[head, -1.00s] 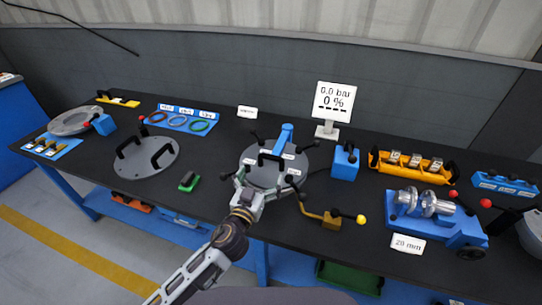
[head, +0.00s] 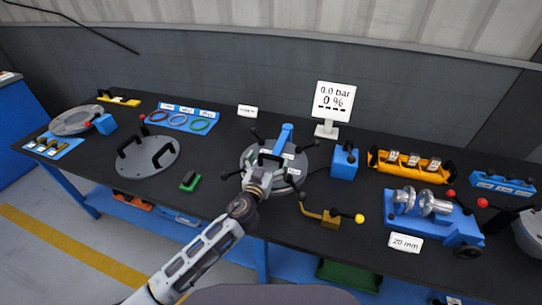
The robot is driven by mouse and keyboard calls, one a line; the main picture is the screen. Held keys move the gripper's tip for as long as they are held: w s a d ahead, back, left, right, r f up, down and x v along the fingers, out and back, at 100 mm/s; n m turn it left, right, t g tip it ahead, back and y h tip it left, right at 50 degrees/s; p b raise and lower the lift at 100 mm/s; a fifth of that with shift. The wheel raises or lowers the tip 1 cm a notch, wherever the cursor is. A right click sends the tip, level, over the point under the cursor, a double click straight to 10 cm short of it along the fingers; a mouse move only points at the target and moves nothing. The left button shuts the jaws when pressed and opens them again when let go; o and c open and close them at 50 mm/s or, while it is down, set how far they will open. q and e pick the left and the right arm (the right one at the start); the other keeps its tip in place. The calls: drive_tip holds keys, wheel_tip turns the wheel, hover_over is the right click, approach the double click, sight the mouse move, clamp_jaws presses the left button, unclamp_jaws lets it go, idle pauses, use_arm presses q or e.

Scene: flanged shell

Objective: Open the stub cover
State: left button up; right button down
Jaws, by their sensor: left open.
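The stub cover (head: 297,164) is a round grey flanged lid in the middle of the bench, with a blue hinge-like arm (head: 285,137) at its back and several black-knobbed levers around its rim. My left gripper (head: 264,172) is open over the cover's front part, at the black handle. The gripper hides part of the handle and front rim, and I cannot tell whether the fingers touch them. My right gripper is not in view.
A pressure display (head: 333,102) reading 0.0 bar and 0 % stands behind. A brass valve with yellow knob (head: 331,218) is at front right, a blue block (head: 344,162) right.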

use_arm(q)
drive_tip(key=shift+x, duration=1.15)
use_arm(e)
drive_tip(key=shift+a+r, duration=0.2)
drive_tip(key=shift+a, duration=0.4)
use_arm(q)
drive_tip(key=shift+c, duration=0.3)
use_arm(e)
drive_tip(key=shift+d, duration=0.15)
use_arm(q)
drive_tip(key=c, duration=1.1)
drive_tip(key=shift+c, duration=0.2)
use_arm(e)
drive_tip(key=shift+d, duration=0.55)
